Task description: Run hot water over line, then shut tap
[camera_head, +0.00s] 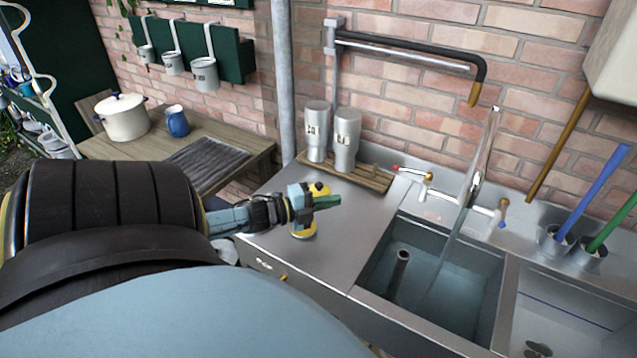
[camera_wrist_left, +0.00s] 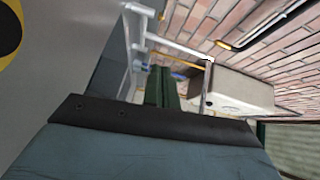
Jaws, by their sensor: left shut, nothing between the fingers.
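The tap (camera_head: 470,190) stands behind the sink, with a tall spout, a red-tipped lever (camera_head: 412,173) on the left and a blue-tipped one (camera_head: 502,213) on the right. A pale streak like running water drops from the tap into the blue-grey basin (camera_head: 385,255). A grey upright pipe (camera_head: 402,262) stands in the basin. I cannot tell which thing is the line. My left gripper (camera_head: 330,201) is shut and empty above the steel drainer, left of the red-tipped lever and apart from it. Its green fingers (camera_wrist_left: 160,88) also show in the left wrist view. My right gripper is out of view.
Two steel canisters (camera_head: 346,140) stand on a wooden rack behind my gripper. A black-sleeved wall pipe (camera_head: 425,55) hangs above the tap. Blue and green handles stand in pots at right. A wooden table (camera_head: 240,148) holds a pot and blue jug. The drainer (camera_head: 310,262) has bare room.

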